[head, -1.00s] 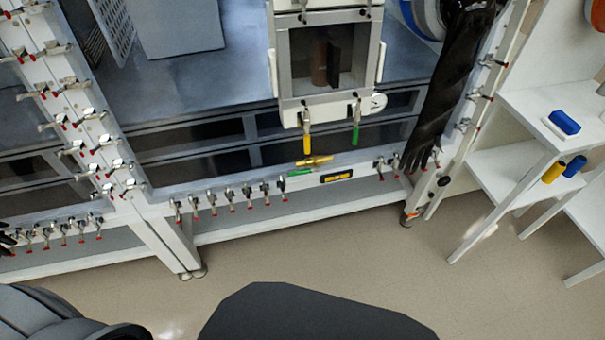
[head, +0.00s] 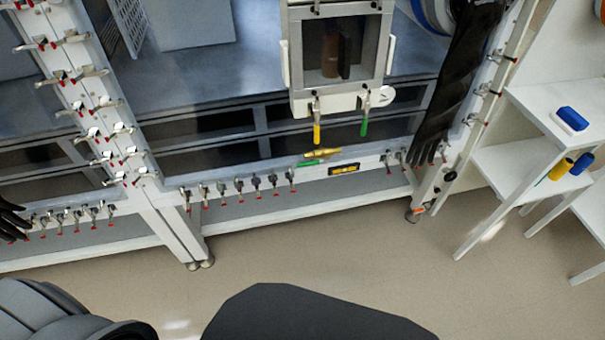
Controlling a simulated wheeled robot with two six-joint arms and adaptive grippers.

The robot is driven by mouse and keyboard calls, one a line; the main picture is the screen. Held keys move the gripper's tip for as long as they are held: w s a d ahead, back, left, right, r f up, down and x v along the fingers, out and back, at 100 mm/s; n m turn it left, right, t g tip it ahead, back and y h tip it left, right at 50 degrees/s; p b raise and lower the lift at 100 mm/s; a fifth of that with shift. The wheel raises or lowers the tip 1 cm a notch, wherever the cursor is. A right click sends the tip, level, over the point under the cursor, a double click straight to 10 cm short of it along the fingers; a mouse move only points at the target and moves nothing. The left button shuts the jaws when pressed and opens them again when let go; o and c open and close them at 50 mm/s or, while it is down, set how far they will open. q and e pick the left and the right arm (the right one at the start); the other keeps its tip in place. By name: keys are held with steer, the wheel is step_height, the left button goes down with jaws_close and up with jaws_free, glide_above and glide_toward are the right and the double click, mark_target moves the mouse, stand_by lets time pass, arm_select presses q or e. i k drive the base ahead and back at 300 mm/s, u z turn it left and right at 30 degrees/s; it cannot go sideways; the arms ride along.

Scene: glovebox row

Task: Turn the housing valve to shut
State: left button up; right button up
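A boxy pass-through housing with a window (head: 336,50) stands at the upper middle of the head view, on the front of the glovebox. Below it hang a yellow handle (head: 317,134) and a green handle (head: 364,127). On the rail beneath them are a yellow valve-like piece (head: 322,154), a green lever (head: 312,162) and a yellow-black label (head: 344,169). I cannot tell which of these is the housing valve or how it is set. Neither of my grippers is in view.
Several red-tipped toggle clamps line the frame (head: 150,190). A black glove (head: 455,80) hangs right of the housing, and another (head: 12,222) shows at the left edge. White shelves (head: 520,170) with a blue item (head: 571,118) stand at the right. The floor (head: 330,250) in front is clear.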

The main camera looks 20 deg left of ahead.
mark_target(325, 161)
steer(key=k, duration=0.35)
steer(key=u, duration=1.7)
steer(key=i, duration=1.1)
steer(key=z, duration=0.65)
